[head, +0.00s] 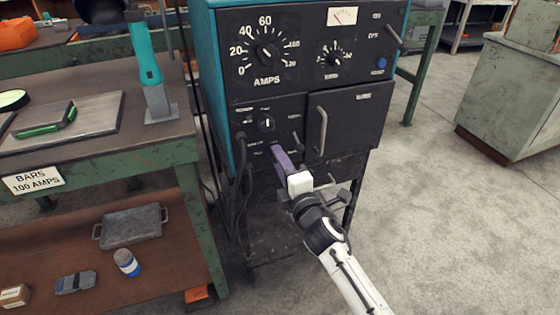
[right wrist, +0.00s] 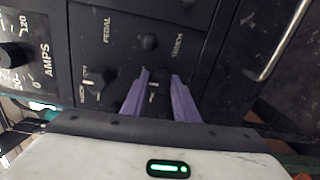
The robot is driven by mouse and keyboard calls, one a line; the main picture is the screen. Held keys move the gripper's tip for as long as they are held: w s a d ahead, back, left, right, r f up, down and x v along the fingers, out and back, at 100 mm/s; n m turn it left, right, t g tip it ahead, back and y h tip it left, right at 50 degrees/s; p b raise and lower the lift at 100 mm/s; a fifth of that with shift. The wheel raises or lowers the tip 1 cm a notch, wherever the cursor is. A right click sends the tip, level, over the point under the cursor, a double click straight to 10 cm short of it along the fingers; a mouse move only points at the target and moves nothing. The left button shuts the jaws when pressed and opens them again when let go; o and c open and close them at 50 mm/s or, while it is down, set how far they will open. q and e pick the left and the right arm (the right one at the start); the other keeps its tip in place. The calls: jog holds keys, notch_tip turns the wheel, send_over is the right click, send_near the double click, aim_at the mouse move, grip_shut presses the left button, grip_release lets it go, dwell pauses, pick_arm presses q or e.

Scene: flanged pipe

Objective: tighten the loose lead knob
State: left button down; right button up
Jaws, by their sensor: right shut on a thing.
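The welding machine (head: 240,110) has a black front panel with several knobs and dials. My right gripper (head: 277,150) reaches the lower left of this panel, its purple fingers pointing at it. In the right wrist view, the fingers (right wrist: 155,95) are shut on the lead knob (right wrist: 154,86), a small dark knob with a light mark, one finger on each side. In the head view the fingers hide this knob. I cannot tell whether it sits tight. My left gripper is not in view.
A selector knob (right wrist: 95,84) and another small knob (right wrist: 150,42) sit close to the fingers. A door handle (head: 321,131) stands out to the right. Dark cables (head: 240,180) hang at the left, beside the green-framed workbench (head: 150,160).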

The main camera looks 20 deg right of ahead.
dwell(0.4)
jog(key=o, duration=1.1)
jog(key=shift+c, duration=0.2)
jog(key=s, duration=1)
jog(key=shift+s+d+p, duration=0.2)
jog(key=shift+p, duration=0.2)
